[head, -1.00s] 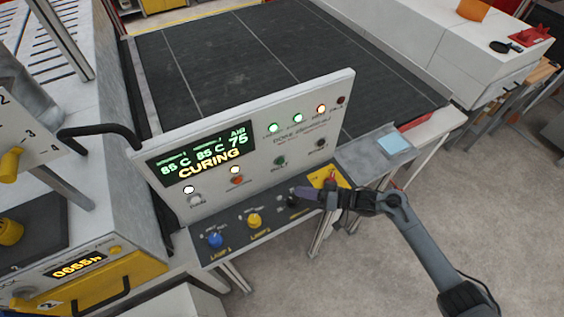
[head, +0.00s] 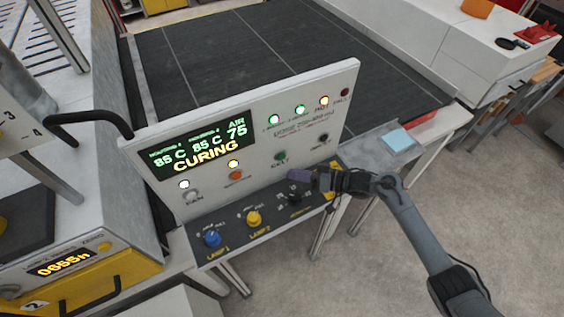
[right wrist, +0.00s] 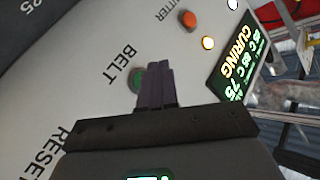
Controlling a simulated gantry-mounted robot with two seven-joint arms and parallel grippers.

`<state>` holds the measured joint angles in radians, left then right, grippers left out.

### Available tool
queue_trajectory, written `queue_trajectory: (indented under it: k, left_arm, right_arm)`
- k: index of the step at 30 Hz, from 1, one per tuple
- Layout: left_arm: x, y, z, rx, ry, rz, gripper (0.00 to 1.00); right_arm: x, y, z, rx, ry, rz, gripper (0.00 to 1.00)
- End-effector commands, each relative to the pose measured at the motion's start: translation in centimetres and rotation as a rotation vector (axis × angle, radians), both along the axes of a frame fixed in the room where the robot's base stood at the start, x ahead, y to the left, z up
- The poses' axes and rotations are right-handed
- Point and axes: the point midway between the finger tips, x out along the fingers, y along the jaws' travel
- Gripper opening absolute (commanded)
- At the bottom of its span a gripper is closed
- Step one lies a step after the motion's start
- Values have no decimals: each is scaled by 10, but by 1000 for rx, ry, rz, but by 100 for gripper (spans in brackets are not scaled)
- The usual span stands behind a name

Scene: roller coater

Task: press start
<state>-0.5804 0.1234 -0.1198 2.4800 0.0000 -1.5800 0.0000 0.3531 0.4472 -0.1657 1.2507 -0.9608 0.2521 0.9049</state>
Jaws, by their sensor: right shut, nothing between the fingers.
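The upright control panel (head: 255,120) stands at the front of the dark conveyor. Its display (head: 202,146) reads CURING, 85 C, 85 C and AIR 75. The green button (head: 280,156), labelled BELT in the right wrist view (right wrist: 138,78), sits low on the panel. No label reading start is legible. My right gripper (head: 300,176) is shut and empty, its purple fingers below and right of the green button. In the right wrist view the fingertips (right wrist: 163,68) overlap the button's edge; whether they touch it I cannot tell. My left gripper is out of view.
An orange button (head: 236,175) and a dark RESET button (head: 322,138) flank the green one. Below are a blue knob (head: 212,239), a yellow knob (head: 254,219) and a black knob (head: 294,199). A black handle (head: 92,120) juts out at left.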

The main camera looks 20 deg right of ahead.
Motion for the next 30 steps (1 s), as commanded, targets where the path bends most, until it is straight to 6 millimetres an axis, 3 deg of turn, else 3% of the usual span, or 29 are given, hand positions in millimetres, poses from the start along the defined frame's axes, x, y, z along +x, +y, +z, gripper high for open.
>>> queue_trajectory:
  k: [1,10,30]
  left_arm:
    - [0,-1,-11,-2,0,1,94]
    - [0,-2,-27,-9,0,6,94]
    - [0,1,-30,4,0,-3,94]
  right_arm:
    - [6,1,-4,0,-2,0,0]
    - [29,6,-1,1,0,2,0]
    - [34,7,0,0,1,1,0]
